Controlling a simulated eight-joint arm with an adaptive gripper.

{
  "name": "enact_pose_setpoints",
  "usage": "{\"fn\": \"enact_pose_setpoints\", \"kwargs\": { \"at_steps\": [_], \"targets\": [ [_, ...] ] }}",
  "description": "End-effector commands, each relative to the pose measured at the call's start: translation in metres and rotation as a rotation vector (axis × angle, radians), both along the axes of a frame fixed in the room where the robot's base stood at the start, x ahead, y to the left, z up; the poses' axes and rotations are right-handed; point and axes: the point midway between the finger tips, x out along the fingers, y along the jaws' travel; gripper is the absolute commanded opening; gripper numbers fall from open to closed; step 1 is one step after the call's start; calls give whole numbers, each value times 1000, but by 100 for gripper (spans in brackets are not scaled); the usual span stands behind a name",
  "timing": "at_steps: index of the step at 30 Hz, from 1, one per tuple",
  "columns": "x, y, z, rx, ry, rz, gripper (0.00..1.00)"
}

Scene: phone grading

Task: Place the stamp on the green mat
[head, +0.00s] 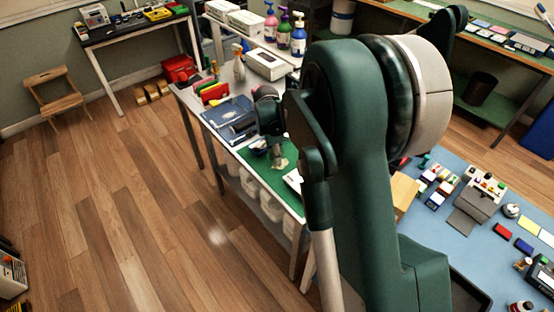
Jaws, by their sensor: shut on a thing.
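The green mat (255,158) lies on the grey side table, partly hidden behind my arm. My gripper (276,150) is over the mat, pointing down, and is shut on a small pale beige thing, which seems to be the stamp (279,164). The stamp is low over the mat or touching it; I cannot tell which. The fingers are small and dark, and the arm hides the right part of the mat.
Dark blue items (229,111) lie just behind the mat. A red holder (213,92), a spray bottle (239,68) and a white box (268,64) stand farther back. A blue-topped table (455,228) with many small items is at right. The wooden floor at left is mostly clear.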

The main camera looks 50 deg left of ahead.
Motion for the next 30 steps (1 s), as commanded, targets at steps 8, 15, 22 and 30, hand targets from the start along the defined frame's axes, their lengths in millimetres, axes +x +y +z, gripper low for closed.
{"fn": "enact_pose_setpoints", "kwargs": {
  "at_steps": [8,15,22,30],
  "targets": [
    [0,0,-9,0,0,0,5],
    [0,0,-11,0,0,0,5],
    [0,0,-12,0,0,0,28],
    [0,0,-12,0,0,0,28]
  ]
}}
